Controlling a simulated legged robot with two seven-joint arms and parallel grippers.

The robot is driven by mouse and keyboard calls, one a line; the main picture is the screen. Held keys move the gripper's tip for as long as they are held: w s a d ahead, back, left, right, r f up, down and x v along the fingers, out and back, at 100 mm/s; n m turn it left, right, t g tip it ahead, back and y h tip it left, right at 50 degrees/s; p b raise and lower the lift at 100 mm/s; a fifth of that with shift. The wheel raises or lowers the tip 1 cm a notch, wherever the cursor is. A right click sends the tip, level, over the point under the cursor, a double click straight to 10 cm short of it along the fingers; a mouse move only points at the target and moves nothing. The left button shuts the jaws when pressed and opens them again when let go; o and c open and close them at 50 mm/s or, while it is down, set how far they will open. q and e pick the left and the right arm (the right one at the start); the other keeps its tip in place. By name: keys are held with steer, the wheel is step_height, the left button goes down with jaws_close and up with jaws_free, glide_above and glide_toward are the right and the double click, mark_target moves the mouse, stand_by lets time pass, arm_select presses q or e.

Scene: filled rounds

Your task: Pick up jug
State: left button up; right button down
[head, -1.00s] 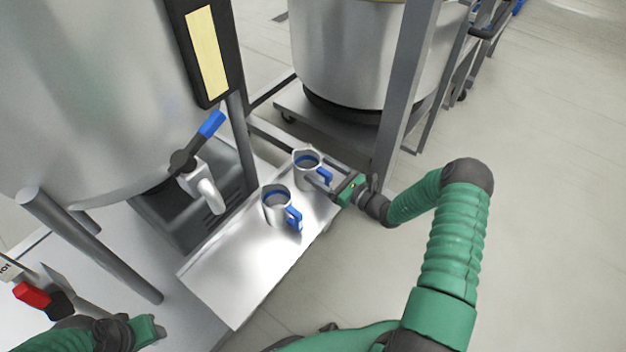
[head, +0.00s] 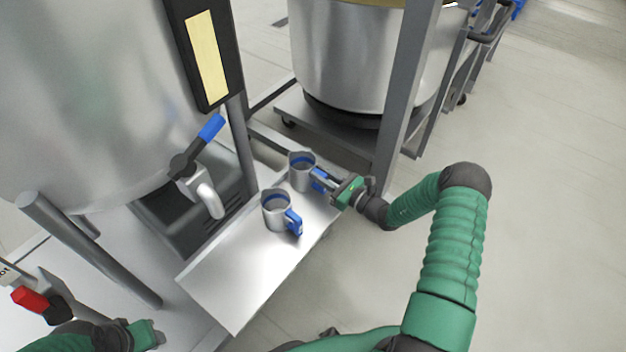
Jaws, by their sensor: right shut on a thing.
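Two metal jugs with blue handles are at the steel shelf (head: 225,290). The far jug (head: 301,174) is near the shelf's back end, with its handle towards the right. My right gripper (head: 322,180) is shut on this handle from the right. I cannot tell whether the far jug touches the shelf. The near jug (head: 274,212) stands upright on the shelf, a little closer, with its handle to the lower right. My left gripper (head: 155,335) is at the lower left, away from both jugs; its fingers are too unclear to tell open or shut.
A large steel tank (head: 90,100) with a blue-handled tap (head: 205,185) stands left of the jugs. A grey upright post (head: 405,100) rises just behind my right gripper. A steel pot (head: 345,60) on a wheeled base stands at the back. The shelf's near part is bare.

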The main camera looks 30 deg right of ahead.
steer(key=shift+r, duration=0.1)
step_height(320, 180, up, 10)
steer(key=p, duration=0.5)
step_height(320, 180, up, 3)
steer(key=p, duration=0.3)
